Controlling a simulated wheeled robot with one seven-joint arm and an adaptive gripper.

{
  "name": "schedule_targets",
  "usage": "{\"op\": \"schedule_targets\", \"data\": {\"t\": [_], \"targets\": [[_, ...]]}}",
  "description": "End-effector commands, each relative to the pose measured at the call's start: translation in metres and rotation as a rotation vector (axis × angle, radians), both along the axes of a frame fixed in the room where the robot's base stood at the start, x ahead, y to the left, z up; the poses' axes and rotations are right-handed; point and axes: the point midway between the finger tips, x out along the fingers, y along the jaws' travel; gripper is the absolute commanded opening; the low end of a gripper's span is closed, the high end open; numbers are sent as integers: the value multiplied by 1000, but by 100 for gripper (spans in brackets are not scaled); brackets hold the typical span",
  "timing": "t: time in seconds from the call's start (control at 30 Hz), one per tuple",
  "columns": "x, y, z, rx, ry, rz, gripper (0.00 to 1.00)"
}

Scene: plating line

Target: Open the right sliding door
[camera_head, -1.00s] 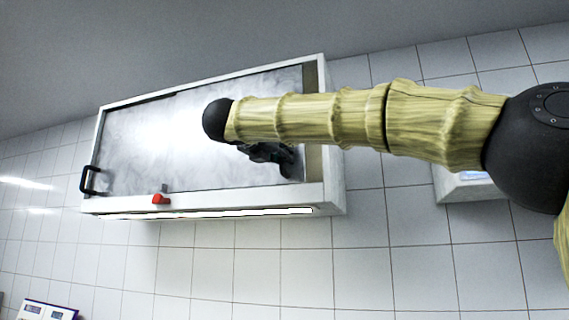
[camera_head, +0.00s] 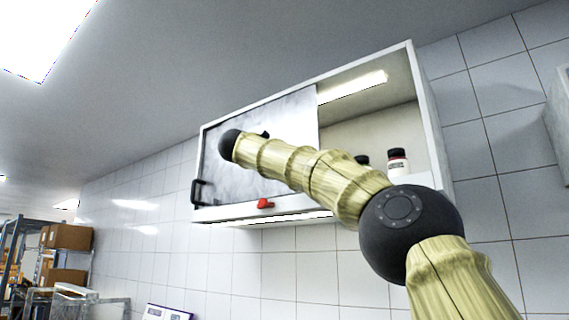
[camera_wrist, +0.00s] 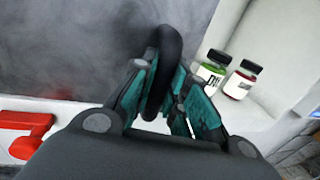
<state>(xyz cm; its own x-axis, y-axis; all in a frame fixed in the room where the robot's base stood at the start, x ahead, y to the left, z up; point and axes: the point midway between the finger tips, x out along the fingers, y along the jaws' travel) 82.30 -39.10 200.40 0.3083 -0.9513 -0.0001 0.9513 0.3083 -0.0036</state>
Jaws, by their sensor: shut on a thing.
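The right sliding door (camera_head: 295,115) is a grey panel on a white wall cabinet (camera_head: 432,120). It stands slid to the left, and the cabinet's right part is open. In the wrist view its grey face (camera_wrist: 80,45) fills the upper left. My gripper (camera_wrist: 160,88) is shut on the door's black handle (camera_wrist: 170,48), with teal fingers on both sides of it. In the head view my arm hides the gripper and most of that handle.
Two bottles stand in the open part: a green one (camera_wrist: 210,75) and a red-brown one (camera_wrist: 241,82). Another black handle (camera_head: 198,192) is at the cabinet's left end. Shelving with boxes (camera_head: 68,237) stands far left.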

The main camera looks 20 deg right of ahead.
Motion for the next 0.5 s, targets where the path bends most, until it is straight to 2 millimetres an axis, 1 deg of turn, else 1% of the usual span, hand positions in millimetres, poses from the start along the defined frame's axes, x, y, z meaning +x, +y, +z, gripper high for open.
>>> {"op": "schedule_targets", "data": {"t": [0.03,0.17,0.47,0.5], "targets": [[0,-4,0,1,0,-7,0],[1,-9,0,1,0,-15,0],[1,-9,0,0,0,-16,0],[1,-9,0,0,0,-15,17]]}}
